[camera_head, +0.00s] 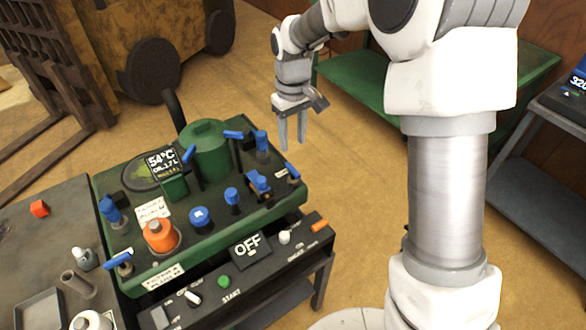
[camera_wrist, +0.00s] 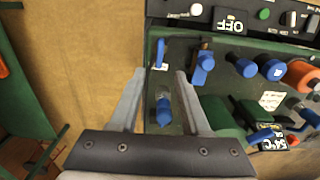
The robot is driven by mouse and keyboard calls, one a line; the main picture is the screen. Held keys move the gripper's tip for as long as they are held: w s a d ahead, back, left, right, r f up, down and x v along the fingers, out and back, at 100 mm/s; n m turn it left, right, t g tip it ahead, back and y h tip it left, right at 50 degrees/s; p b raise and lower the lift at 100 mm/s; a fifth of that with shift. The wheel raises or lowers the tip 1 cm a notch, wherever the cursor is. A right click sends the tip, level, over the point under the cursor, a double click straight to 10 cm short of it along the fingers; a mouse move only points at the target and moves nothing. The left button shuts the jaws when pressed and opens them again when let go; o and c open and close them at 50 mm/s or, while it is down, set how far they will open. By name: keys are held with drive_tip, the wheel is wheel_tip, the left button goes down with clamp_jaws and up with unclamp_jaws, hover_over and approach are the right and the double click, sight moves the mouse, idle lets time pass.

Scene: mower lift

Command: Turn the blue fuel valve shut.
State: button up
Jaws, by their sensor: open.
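Several blue handles and knobs sit on the green machine deck (camera_head: 270,212); I cannot tell for sure which is the fuel valve. A blue lever (camera_head: 291,171) is at the deck's right edge by a small label; it also shows just beyond my fingertips in the wrist view (camera_wrist: 161,56). A blue upright part (camera_head: 262,140) stands at the back right corner and appears between my fingers in the wrist view (camera_wrist: 163,108). My gripper (camera_head: 292,144) is open and empty, pointing down above and beside the deck's right back side; its fingertips (camera_wrist: 160,74) touch nothing visible.
A blue clamp-like handle (camera_head: 258,183), a round blue knob (camera_head: 200,216), an orange cap (camera_head: 160,236) and a green tank (camera_head: 207,150) crowd the deck. A black panel reading OFF (camera_head: 248,249) is in front. Floor right of the deck is clear.

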sight(292, 168)
wheel_tip(292, 168, down, 11)
drive_tip(key=shift+b, duration=0.35)
clamp_jaws()
